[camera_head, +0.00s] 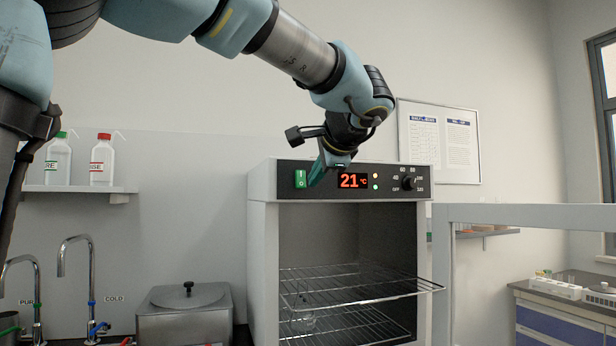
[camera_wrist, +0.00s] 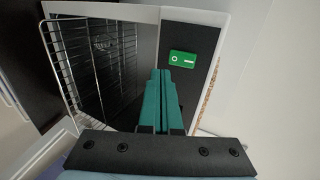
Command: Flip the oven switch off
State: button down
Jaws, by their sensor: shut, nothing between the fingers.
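The oven (camera_head: 262,262) is a white cabinet with a black control panel along its top front. Its green switch (camera_head: 300,179) sits at the left end of the panel, marked I above O. The switch also shows in the wrist view (camera_wrist: 183,59), near the fingertips. My gripper (camera_head: 317,178) is shut and empty, with its green fingers just right of the switch in the head view. In the wrist view my gripper (camera_wrist: 160,72) points at the panel beside the switch. I cannot tell whether the fingertips touch the panel.
The oven's red display (camera_head: 353,181) reads 21 °C, with a dial (camera_head: 408,183) to its right. The oven front is open, showing wire racks (camera_head: 350,285), the upper one sticking out. A metal bath (camera_head: 184,310) and taps (camera_head: 75,258) stand left. An open white door (camera_head: 525,214) extends right.

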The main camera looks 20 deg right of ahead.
aim_at(304, 188)
jog(key=x, duration=0.1)
jog(key=p+x, duration=0.1)
jog(key=x, duration=0.1)
jog(key=r+p+x, duration=0.1)
jog(key=shift+w+d+f, duration=0.1)
jog(key=shift+w+f, duration=0.05)
jog(key=shift+w, duration=0.45)
jog(key=shift+f+b, duration=0.15)
jog(key=shift+b, duration=0.15)
jog(key=shift+w+f+t+b, duration=0.2)
jog(key=shift+f+t+b, duration=0.15)
jog(key=shift+b, duration=0.85)
jog(key=shift+w+r+b, duration=0.1)
jog(key=shift+b, duration=0.25)
jog(key=shift+r+p, duration=0.25)
jog(key=shift+p, duration=0.1)
jog(key=shift+r, duration=0.1)
jog(key=shift+r+p, duration=0.45)
jog(key=shift+r, duration=0.3)
